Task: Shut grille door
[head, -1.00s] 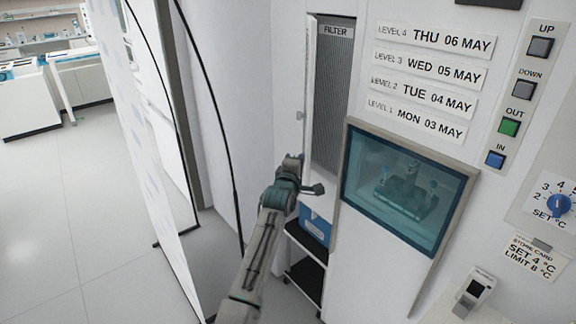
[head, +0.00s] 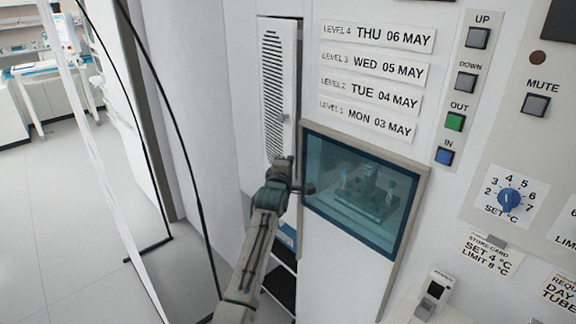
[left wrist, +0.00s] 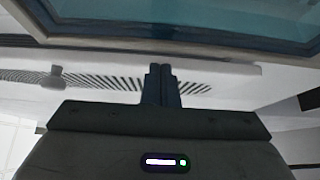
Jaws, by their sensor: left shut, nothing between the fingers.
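The grille door (head: 273,85) is a tall white panel with rows of dark slots and a small grey knob (head: 284,117). In the head view it stands across the filter opening, with a dark strip along its right edge, so I cannot tell if it is fully flush. My left gripper (head: 308,189) is at the door's lower right, beside the blue window. In the left wrist view its fingers (left wrist: 161,84) are shut and empty in front of the slotted door (left wrist: 105,82); I cannot tell if they touch it. My right gripper is out of view.
A blue-tinted window (head: 362,190) in a raised frame is right of the door. Buttons and a blue dial (head: 509,200) are on the panel further right. A blue box (head: 286,237) sits below the door. Open floor lies at left.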

